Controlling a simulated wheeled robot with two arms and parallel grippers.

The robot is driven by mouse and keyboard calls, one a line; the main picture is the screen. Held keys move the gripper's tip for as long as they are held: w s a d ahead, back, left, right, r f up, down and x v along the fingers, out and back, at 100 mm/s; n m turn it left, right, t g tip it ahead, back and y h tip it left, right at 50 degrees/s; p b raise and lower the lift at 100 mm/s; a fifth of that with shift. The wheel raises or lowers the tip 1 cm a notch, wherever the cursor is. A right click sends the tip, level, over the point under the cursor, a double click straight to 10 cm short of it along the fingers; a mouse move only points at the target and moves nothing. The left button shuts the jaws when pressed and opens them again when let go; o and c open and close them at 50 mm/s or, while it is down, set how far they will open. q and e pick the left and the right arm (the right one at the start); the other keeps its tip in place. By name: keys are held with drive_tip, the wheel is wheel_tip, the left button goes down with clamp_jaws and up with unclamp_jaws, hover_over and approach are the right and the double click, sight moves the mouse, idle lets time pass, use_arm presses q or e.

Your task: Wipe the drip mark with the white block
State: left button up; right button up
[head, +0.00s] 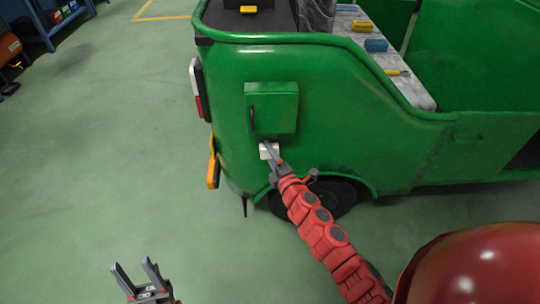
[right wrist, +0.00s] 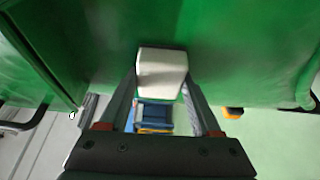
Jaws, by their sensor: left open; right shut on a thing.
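The white block (head: 269,150) is at the green side panel of the rickshaw (head: 350,130), just below a green box with a dark handle (head: 273,107). My right gripper (head: 272,157) is shut on the block, which also shows between the fingers in the right wrist view (right wrist: 161,75). The block's far end is at or very near the green panel; I cannot tell whether it touches. I cannot make out a drip mark; the block and gripper cover part of the panel. My left gripper (head: 137,272) is open and empty, low over the floor.
The rickshaw's wheel (head: 322,198) is under the panel, behind my right arm. A yellow-orange part (head: 213,168) and a tail light (head: 197,90) stand at its left edge. Small tools, including a blue block (head: 376,45), lie on the grey seat.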

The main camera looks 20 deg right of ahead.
sight(279, 141)
drive_tip(key=shift+d, duration=0.1)
drive_tip(key=shift+s+d+p, duration=0.15)
drive_tip(key=shift+s+d, duration=0.15)
drive_tip(key=shift+d, duration=0.65)
drive_tip(key=shift+s+d+p, duration=0.15)
drive_tip(key=shift+s+d, duration=0.15)
drive_tip(key=shift+d, duration=0.6)
drive_tip(key=shift+r, duration=0.1)
drive_tip(key=shift+w+r+p, duration=0.15)
drive_tip(key=shift+r+p, duration=0.5)
drive_tip(key=shift+r, duration=0.05)
drive_tip(key=shift+w+a+f+b, duration=0.15)
drive_tip(key=shift+a+b, duration=0.2)
drive_tip(key=shift+a, duration=0.35)
drive_tip(key=shift+w+a, duration=0.2)
drive_tip(key=shift+a, duration=0.4)
drive_tip(key=shift+w+a, duration=0.15)
drive_tip(key=shift+a, duration=0.45)
drive_tip(key=shift+d+r+p, duration=0.1)
drive_tip(key=shift+r+p, duration=0.3)
drive_tip(key=shift+r, duration=0.5)
drive_tip(key=shift+s+d+f, duration=0.1)
drive_tip(key=shift+s+d, duration=0.2)
drive_tip(key=shift+d, duration=0.65)
drive_tip(key=shift+s+d, duration=0.25)
drive_tip(key=shift+d, duration=0.7)
